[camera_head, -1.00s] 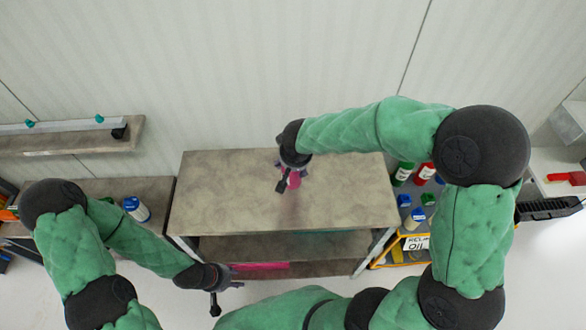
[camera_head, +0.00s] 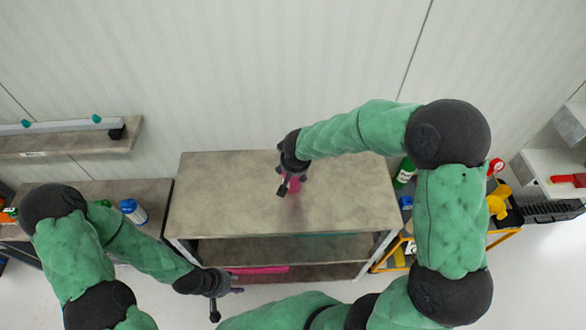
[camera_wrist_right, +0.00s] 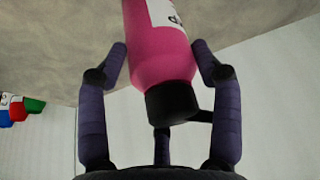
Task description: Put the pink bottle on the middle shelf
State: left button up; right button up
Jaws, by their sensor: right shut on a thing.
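The pink bottle (camera_head: 295,186) is at the top board of the grey shelf unit (camera_head: 225,205), partly hidden by my right gripper (camera_head: 287,182). In the right wrist view the pink bottle (camera_wrist_right: 160,45), with a black cap and white label, lies between the dark fingers of my right gripper (camera_wrist_right: 160,75), which is shut on it. Whether the bottle touches the board is unclear. The middle shelf (camera_head: 285,248) shows below the top board's front edge. My left gripper (camera_head: 226,298) is empty with fingers apart, in front of the unit's lower left.
A pink flat thing (camera_head: 262,270) is low in the unit. A blue-capped white bottle (camera_head: 133,211) stands on the left bench. A yellow-framed rack (camera_head: 505,237) with a green bottle (camera_head: 404,174) and a yellow thing (camera_head: 499,201) is at right. The top board is mostly clear.

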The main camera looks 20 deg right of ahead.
jog(key=shift+f, duration=0.15)
jog(key=o, duration=1.4)
jog(key=shift+o, duration=0.2)
